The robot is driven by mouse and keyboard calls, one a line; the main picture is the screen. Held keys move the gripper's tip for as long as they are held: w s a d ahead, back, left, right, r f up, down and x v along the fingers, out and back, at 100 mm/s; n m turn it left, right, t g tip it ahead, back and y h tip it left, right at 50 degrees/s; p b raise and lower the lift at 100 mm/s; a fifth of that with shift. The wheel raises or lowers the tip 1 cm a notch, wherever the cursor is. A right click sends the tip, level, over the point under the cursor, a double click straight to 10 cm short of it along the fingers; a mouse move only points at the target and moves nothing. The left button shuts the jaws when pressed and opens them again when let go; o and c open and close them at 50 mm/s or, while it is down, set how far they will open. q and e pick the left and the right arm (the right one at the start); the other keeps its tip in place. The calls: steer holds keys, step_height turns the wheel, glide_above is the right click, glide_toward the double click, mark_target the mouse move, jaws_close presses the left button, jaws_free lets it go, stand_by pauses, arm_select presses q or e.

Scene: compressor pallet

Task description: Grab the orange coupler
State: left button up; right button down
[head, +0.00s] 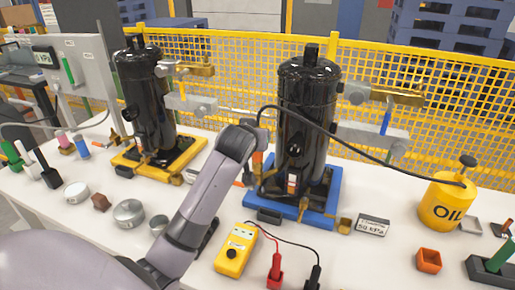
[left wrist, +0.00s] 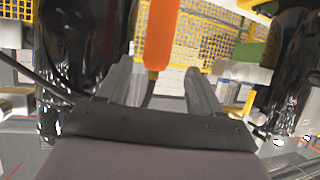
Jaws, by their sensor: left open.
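The orange coupler (head: 257,161) shows in the head view as a small upright piece just left of the black compressor on the blue base, partly hidden by my left wrist. In the left wrist view the orange coupler (left wrist: 161,36) is large, with a dark cable at its lower end. My left gripper (left wrist: 158,70) is open, its two grey fingers on either side of the coupler's line, with a gap visible to each. I cannot tell how deep the coupler lies between them. My left gripper's fingers are hidden in the head view. My right gripper is not in view.
The black compressor (head: 308,105) on a blue base (head: 322,212) stands close to my wrist; another (head: 147,100) stands on a yellow base (head: 133,163). A black hose (head: 345,137) runs to the yellow oil can (head: 447,203). A yellow meter (head: 236,250) lies in front.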

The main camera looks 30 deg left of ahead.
arm_select(q)
steer(key=shift+d+p+x, duration=0.15)
steer(key=shift+x, duration=1.55)
steer(key=shift+d+p+x, duration=0.15)
steer(key=shift+x, duration=1.55)
steer(key=shift+f, duration=0.15)
steer(key=c, duration=1.2)
